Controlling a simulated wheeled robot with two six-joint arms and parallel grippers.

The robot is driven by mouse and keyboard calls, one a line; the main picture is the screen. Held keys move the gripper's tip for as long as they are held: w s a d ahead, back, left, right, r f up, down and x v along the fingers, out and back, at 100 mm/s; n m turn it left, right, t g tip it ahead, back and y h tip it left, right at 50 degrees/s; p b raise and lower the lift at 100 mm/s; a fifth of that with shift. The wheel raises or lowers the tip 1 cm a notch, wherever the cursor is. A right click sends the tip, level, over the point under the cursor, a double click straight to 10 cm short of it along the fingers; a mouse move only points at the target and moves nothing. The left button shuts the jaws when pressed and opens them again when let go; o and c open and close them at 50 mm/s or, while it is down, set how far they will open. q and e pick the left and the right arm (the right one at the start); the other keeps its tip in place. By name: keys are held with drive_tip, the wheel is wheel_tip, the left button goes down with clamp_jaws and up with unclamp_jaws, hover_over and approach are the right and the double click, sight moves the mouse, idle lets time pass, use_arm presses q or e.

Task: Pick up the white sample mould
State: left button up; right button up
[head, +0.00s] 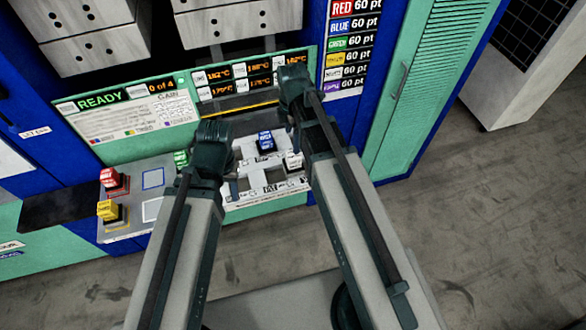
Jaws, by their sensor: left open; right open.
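The white sample mould (293,161) is a small white block with a dark label. It sits on the right side of the pale work plate in front of the press, just left of my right forearm, which may hide part of it. My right gripper (298,128) is above and behind it, largely hidden by its own wrist; no hold on the mould shows. My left gripper (234,180) is open over the left part of the plate, apart from the white mould.
A blue mould (265,142) stands on the plate between my arms. A green mould (181,158) is partly hidden by my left arm. Red (110,179) and yellow (107,210) moulds stand on a grey tray (128,232) at left. The press panel (130,120) rises behind.

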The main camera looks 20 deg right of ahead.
sight(293, 154)
drive_tip(key=shift+d+f+b, duration=0.15)
drive_tip(key=shift+f+b, duration=4.7)
drive_tip(key=shift+f, duration=0.55)
drive_tip(key=shift+r, duration=0.1)
clamp_jaws()
